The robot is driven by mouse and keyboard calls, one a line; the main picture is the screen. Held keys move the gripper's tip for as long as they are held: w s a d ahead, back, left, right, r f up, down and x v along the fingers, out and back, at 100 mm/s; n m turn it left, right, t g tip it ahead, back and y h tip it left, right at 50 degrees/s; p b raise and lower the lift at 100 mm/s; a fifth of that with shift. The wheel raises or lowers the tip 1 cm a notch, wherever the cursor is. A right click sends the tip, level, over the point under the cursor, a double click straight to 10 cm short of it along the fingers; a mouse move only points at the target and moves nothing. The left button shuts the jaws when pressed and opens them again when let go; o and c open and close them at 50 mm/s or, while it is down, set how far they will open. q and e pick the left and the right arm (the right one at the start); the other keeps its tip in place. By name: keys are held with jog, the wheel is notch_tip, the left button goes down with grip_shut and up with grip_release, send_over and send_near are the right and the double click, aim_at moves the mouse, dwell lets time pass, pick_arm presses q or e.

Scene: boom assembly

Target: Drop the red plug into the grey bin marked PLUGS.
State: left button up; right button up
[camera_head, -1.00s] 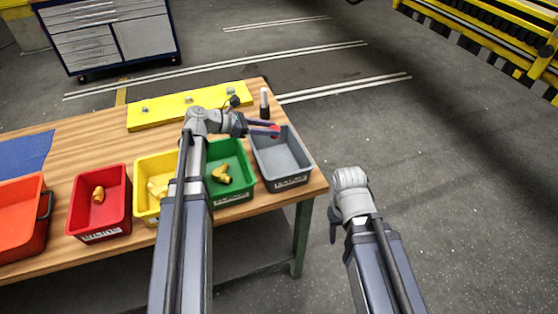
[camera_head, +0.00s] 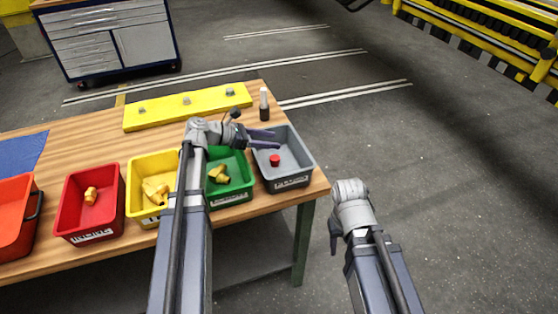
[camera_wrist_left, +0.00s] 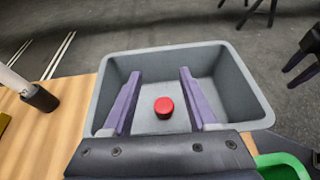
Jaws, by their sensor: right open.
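The red plug (camera_head: 275,160) shows inside the outline of the grey bin (camera_head: 290,181), below my left gripper's fingers. In the left wrist view the plug (camera_wrist_left: 164,107) appears between the two fingers, touching neither, against the bin's floor; I cannot tell whether it rests there or is still falling. My left gripper (camera_head: 269,138) is open and empty over the bin, with its fingers spread wide. The bin's front label is too small to read surely. My right gripper (camera_head: 333,233) is open beside the table's right end, away from the bin; its fingers are partly hidden.
Green (camera_head: 230,199), yellow (camera_head: 148,212) and red (camera_head: 90,231) bins with brass-coloured fittings stand in a row to the left. Open floor is right of the table.

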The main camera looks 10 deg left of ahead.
pick_arm(q)
jog(key=shift+o, duration=0.9)
jog(key=p+v, duration=0.3)
jog(key=v, duration=0.5)
